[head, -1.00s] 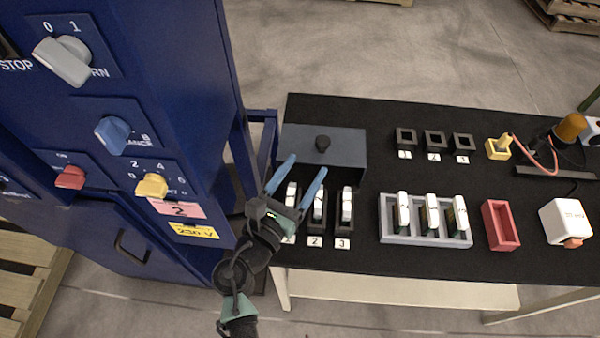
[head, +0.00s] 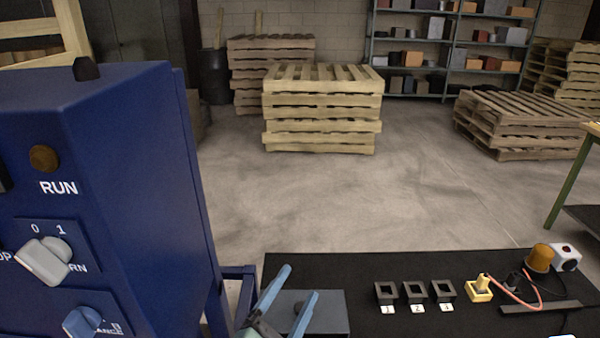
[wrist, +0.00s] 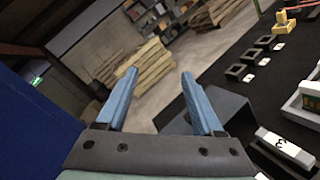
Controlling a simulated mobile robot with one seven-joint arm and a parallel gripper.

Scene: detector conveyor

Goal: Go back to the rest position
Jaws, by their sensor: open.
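My gripper (head: 290,297) shows at the bottom of the head view, its two blue fingers apart and pointing up, with nothing between them. The lower part of my arm is out of the head view.
A blue control cabinet (head: 110,150) stands close at the left. The black table (head: 380,265) carries several black square holders (head: 415,292), a yellow block (head: 479,291) and an orange lamp (head: 540,258). A module marked 3 (wrist: 285,147) is at the lower right. Pallets (head: 322,110) stand behind open floor.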

